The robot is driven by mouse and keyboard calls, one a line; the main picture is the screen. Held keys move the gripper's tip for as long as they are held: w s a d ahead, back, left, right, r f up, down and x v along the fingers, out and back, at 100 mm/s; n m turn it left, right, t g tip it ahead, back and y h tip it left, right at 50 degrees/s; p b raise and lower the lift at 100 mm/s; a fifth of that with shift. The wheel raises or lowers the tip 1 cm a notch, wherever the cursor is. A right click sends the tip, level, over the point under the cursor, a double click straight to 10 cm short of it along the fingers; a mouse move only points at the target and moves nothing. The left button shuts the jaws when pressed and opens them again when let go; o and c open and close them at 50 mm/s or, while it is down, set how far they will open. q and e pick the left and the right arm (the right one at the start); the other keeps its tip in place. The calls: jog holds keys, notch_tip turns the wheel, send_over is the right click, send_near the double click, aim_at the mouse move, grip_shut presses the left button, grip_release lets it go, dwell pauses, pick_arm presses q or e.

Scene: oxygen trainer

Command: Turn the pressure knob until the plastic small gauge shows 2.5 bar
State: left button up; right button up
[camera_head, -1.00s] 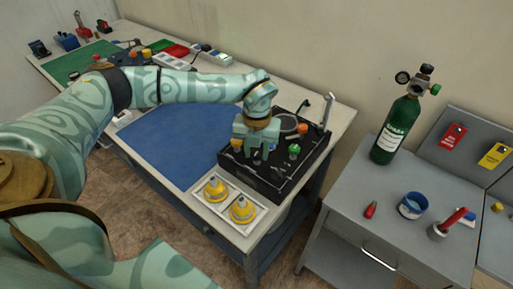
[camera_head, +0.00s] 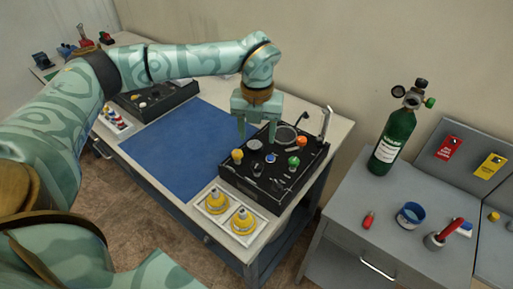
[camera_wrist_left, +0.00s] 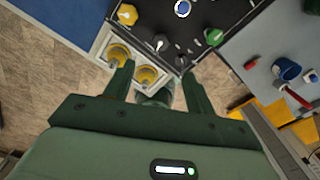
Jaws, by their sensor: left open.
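The black control panel (camera_head: 232,182) lies on the workbench. It carries a yellow knob (camera_head: 237,155), a green knob (camera_head: 294,161), an orange knob (camera_head: 302,141) and a dark knob (camera_head: 256,170). I cannot tell which is the pressure knob. My left gripper (camera_head: 256,138) hangs above the panel's back left part, fingers down, open and empty, apart from the knobs. My right gripper is out of view.
A white tray (camera_head: 208,214) with two yellow domed parts stands in front of the panel. A blue mat (camera_head: 175,145) covers the bench to the left. A green gas bottle (camera_head: 393,140) stands on a grey cabinet at right. A metal post (camera_head: 325,122) rises behind the panel.

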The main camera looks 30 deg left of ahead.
pick_arm(q)
notch_tip(320, 180, up, 5)
jog(key=shift+f, duration=0.1)
dwell(0.6)
